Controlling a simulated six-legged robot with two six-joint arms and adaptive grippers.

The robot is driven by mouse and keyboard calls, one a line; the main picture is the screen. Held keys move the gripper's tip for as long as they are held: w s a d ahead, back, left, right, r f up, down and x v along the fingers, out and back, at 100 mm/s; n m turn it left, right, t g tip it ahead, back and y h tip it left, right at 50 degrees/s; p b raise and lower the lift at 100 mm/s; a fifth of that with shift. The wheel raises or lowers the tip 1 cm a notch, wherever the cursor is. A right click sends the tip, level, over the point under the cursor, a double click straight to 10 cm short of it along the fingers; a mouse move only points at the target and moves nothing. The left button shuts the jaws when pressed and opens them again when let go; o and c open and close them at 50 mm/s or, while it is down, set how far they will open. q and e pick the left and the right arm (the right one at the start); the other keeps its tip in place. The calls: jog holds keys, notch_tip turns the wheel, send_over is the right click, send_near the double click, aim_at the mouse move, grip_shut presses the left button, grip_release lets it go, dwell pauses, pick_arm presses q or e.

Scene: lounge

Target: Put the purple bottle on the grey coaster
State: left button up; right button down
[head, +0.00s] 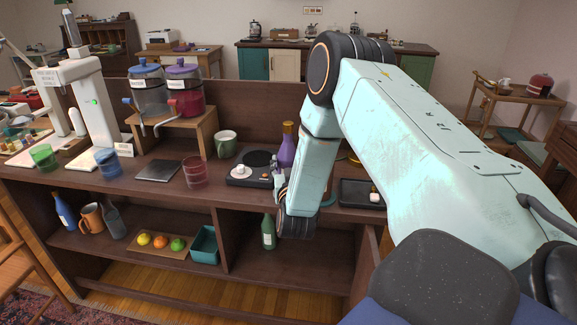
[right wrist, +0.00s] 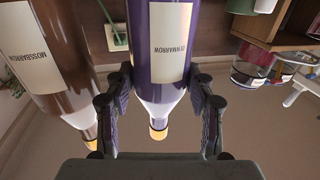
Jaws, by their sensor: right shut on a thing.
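The purple bottle (head: 287,148) with a gold neck shows upright in the head view, beside my right arm, which hides part of it. In the right wrist view the purple bottle (right wrist: 165,45), with a white label, lies between the fingers of my right gripper (right wrist: 160,92), which is shut on it. The gripper (head: 279,180) shows small in the head view. A flat dark grey square (head: 158,170) on the counter at left looks like the grey coaster; nothing stands on it. My left gripper is out of view.
A brown bottle (right wrist: 55,60) stands close beside the purple one. A blue glass (head: 108,164) stands left of the square.

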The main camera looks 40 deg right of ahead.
jog(key=shift+f, duration=0.1)
jog(key=c, duration=0.8)
grip_release()
jog(key=o, duration=0.3)
jog(key=shift+f, duration=0.1)
jog(key=shift+s+a+r, duration=0.15)
jog(key=shift+s+r, duration=0.05)
jog(key=v, duration=1.1)
jog(key=shift+s+a, duration=0.1)
jog(key=shift+s, duration=0.15)
